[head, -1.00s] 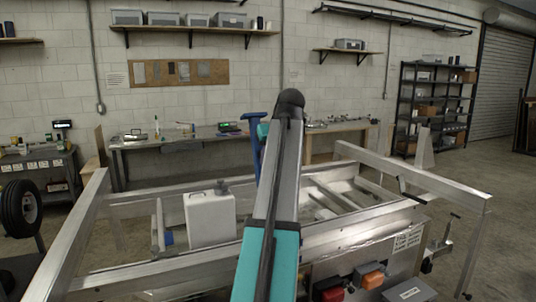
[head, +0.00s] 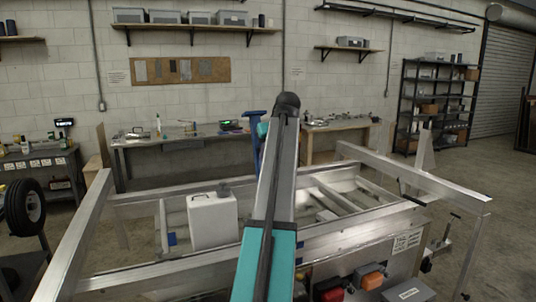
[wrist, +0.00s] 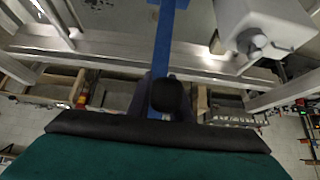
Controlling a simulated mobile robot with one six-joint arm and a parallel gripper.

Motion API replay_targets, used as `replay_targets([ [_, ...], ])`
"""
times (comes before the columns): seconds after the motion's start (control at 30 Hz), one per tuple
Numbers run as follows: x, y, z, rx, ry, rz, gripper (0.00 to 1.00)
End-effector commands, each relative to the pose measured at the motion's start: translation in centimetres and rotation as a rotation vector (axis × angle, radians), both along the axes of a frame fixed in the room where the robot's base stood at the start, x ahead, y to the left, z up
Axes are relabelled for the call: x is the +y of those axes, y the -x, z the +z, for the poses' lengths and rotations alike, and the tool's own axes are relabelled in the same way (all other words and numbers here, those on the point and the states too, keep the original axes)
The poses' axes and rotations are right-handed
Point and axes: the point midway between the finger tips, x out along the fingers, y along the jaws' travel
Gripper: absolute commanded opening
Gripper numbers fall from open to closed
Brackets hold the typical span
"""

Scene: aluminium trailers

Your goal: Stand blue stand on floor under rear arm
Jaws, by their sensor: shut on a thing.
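The blue stand (head: 254,140) shows in the head view as an upright blue post with a short crosspiece on top, beyond my arm. Its lower part is hidden behind the trailer and my arm. In the wrist view the blue stand (wrist: 164,38) is a straight blue bar running up from my gripper (wrist: 166,96). My gripper is shut on it; the dark fingers are close around the bar. The aluminium trailer (head: 140,270) lies below and around my arm, with a long rail arm (head: 400,172) at the right. I cannot tell which part is the rear arm.
A white tank (head: 212,221) stands inside the trailer frame and also shows near the bar in the wrist view (wrist: 265,28). Workbenches (head: 180,140) line the back wall. A spare wheel (head: 24,207) is at the left. Open concrete floor (head: 500,200) lies at the right.

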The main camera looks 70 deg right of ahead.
Motion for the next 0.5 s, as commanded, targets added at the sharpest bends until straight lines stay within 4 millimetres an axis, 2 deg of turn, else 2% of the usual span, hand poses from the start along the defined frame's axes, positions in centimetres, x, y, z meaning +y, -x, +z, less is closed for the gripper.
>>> replay_targets([
  [0.03, -0.1, -0.1, 0.6, -0.007, 0.011, 0.0, 0.0],
  [0.33, -1.0, -0.5, 0.7, -0.007, 0.011, 0.0, 0.0],
  [0.4, -1.5, -0.6, 0.6, -0.007, 0.011, 0.0, 0.0],
  [0.5, -1.3, -0.6, -0.1, -0.006, 0.009, -0.001, 0.0],
])
